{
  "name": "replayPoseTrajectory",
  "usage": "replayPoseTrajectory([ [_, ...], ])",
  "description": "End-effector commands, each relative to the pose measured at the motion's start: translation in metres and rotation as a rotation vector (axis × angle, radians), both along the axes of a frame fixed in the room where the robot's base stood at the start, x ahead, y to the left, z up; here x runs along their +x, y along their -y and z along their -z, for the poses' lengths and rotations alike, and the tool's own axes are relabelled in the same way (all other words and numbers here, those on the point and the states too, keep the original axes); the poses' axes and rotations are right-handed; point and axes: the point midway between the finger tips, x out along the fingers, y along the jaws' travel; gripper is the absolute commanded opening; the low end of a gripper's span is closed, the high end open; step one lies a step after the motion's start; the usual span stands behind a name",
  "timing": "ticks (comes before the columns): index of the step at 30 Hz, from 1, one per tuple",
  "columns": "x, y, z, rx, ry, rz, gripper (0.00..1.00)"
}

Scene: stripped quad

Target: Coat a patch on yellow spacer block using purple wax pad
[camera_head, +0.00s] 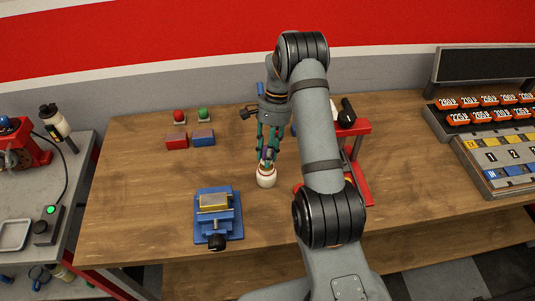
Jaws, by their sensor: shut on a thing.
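The yellow spacer block (213,201) sits in the jaws of a blue vise (214,228) at the front left of the wooden table. My gripper (267,160) points down to the right of the vise and behind it. Its fingers are shut on a small dark purplish thing, which I take for the purple wax pad (266,153); the fingers hide much of it. A white round piece (266,177) shows directly below the fingertips. I cannot tell whether it is part of the held thing or stands on the table.
Red (176,142) and blue (203,137) blocks lie behind the vise, with a red knob (179,115) and green knob (203,113) beyond. A red stand (359,160) is partly behind my arm. A labelled rack (488,112) is at right. The table left of the vise is clear.

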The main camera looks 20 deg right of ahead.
Motion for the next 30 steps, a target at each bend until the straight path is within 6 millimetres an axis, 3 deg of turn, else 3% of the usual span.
replayPoseTrajectory([
  [30,0.000,0.000,0.011,0.000,0.000,0.000,0.02],
])
